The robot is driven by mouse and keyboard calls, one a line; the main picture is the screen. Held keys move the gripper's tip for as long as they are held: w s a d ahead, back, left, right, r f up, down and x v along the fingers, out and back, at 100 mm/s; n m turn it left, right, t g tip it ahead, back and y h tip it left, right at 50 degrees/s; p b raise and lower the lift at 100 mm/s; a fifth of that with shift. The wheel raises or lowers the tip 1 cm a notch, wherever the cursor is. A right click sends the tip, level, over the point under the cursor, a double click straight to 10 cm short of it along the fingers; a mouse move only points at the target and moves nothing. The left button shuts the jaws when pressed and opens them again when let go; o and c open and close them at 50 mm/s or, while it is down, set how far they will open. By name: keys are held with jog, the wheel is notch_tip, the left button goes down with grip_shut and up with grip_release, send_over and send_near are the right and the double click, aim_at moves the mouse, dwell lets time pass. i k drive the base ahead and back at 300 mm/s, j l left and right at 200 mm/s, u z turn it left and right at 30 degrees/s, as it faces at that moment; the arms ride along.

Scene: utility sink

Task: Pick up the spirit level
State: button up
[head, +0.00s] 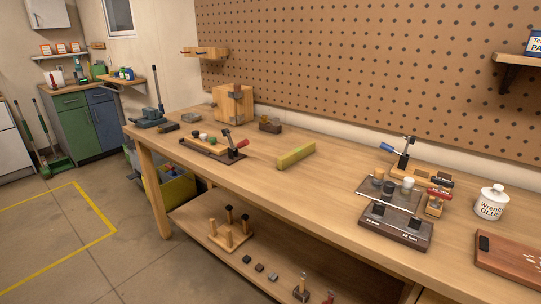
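The spirit level is most likely the yellow-green bar (296,155) on the workbench, left of the bench's middle in the head view. It lies slantwise on the bare wood, with its right end farther back, and nothing touches it. Its vials are too small to make out. My gripper is not in view.
The long workbench (260,170) has bare wood around the bar. A wooden block (233,103) stands behind left. A pegboard (370,70) rises behind.

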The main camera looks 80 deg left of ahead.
aim_at(286, 160)
jog(key=u, duration=2.3)
jog(key=i+l+z, duration=0.15)
jog(key=z, duration=0.4)
jog(key=i+j+z, duration=0.1)
jog(key=j+z, duration=0.15)
jog(key=i+j+z, duration=0.1)
jog(key=j+z, duration=0.15)
jog(key=j, duration=0.25)
jog(key=j+z, duration=0.25)
jog(key=j, duration=0.15)
jog(key=i, duration=0.05)
